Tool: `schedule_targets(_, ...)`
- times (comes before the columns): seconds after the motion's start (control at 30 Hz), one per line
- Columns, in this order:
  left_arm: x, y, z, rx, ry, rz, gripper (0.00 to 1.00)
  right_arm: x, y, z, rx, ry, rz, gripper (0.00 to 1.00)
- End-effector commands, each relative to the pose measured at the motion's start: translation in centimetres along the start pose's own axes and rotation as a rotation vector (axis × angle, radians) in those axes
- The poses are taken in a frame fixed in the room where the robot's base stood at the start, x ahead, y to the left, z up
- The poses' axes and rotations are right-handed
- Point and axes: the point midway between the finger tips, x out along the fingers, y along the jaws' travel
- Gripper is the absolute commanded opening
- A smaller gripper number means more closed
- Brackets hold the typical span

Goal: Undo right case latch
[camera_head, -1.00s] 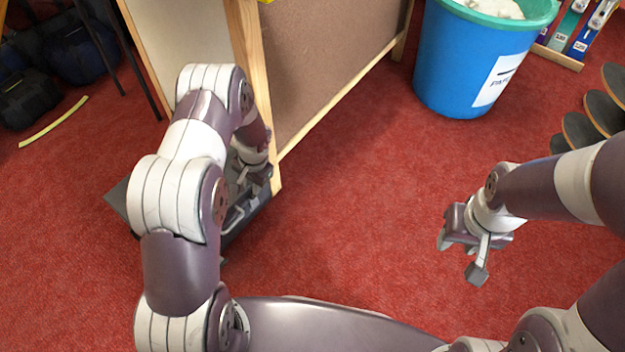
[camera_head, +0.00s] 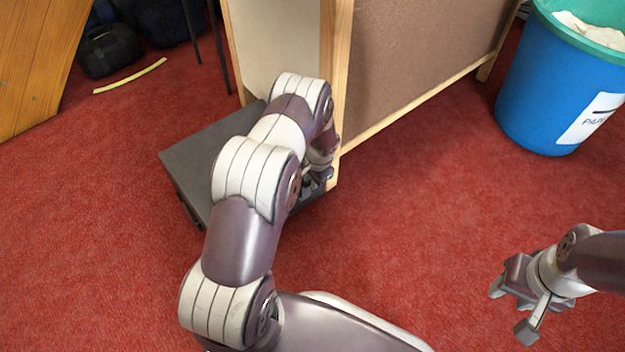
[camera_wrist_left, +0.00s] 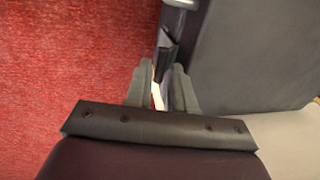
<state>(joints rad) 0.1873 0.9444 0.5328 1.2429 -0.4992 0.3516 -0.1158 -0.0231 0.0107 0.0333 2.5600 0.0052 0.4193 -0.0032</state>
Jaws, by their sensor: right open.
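A dark grey, flat case (camera_head: 215,145) lies on the red floor with its lid down. My left arm hides part of its front. My left gripper (camera_head: 320,177) is at the case's right part, close to the wooden panel's post. In the left wrist view, the two grey fingers (camera_wrist_left: 162,72) stand close together at the edge of the grey case (camera_wrist_left: 250,55). A dark, latch-like part (camera_wrist_left: 166,42) shows at and between their tips. I cannot tell whether they grip it. My right gripper (camera_head: 513,310) is open and empty above the carpet, far from the case.
A wood-framed brown panel (camera_head: 420,65) stands right behind the case. A blue bin (camera_head: 545,90) is at the upper right. A wooden board (camera_head: 35,60) and dark bags (camera_head: 108,50) are at the upper left. The carpet (camera_head: 410,200) between my arms is clear.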

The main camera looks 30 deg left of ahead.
Motion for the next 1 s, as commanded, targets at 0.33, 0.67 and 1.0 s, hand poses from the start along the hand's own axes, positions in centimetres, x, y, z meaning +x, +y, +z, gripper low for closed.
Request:
schedule_targets(0.33, -0.06, 0.00, 0.00, 0.000, 0.000, 0.000, 0.00, -0.03, 0.00, 0.00, 0.000, 0.000, 0.000, 0.43)
schedule_targets(0.67, -0.07, 0.01, 0.00, 0.000, 0.000, 0.000, 0.00, -0.03, 0.00, 0.00, 0.000, 0.000, 0.000, 0.43)
schedule_targets(1.0, -0.07, 0.01, 0.00, 0.000, 0.000, 0.000, 0.00, -0.03, 0.00, 0.00, 0.000, 0.000, 0.000, 0.43)
